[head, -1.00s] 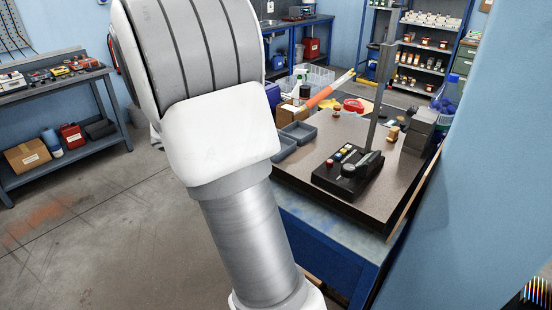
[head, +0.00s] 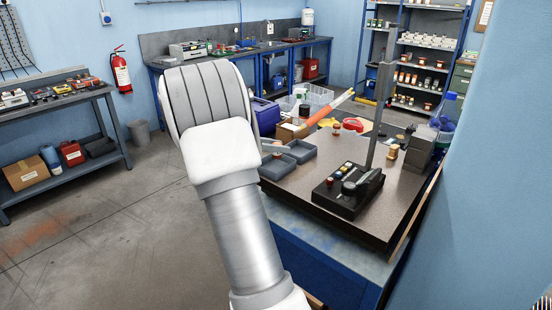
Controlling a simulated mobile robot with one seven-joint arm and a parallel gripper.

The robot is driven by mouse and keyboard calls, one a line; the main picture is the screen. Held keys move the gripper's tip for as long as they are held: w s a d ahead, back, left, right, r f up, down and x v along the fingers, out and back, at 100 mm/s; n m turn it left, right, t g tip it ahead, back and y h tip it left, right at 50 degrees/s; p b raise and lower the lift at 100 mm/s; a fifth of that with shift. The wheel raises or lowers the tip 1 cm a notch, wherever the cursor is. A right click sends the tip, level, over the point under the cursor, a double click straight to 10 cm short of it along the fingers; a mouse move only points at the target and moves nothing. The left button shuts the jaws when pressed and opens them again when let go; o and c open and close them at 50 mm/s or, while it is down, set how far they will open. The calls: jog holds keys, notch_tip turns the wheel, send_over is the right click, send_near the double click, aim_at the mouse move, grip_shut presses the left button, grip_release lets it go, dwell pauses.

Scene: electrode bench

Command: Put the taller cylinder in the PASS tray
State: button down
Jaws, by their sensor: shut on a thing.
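My arm covers the left-centre of the head view, and my gripper is hidden behind it or out of sight. Two grey open trays, a farther one (head: 299,151) and a nearer one (head: 277,168), lie on the left part of the brown bench top (head: 310,217). No PASS label can be read on either. A small brownish-gold cylinder (head: 393,152) stands right of the tall grey post. A small reddish piece (head: 336,129) stands farther back. Which cylinder is taller cannot be told, and whatever my gripper holds is hidden.
A black device (head: 345,193) with coloured knobs stands at the bench's middle, beside the tall grey post (head: 380,110). A blue wall (head: 480,200) borders the right.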

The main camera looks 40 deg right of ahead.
jog(key=shift+w+d+f, duration=0.25)
jog(key=shift+w+f, duration=0.05)
jog(key=shift+w, duration=0.2)
jog(key=shift+f, duration=1.95)
jog(key=shift+f, duration=0.15)
jog(key=c, duration=0.8)
grip_release()
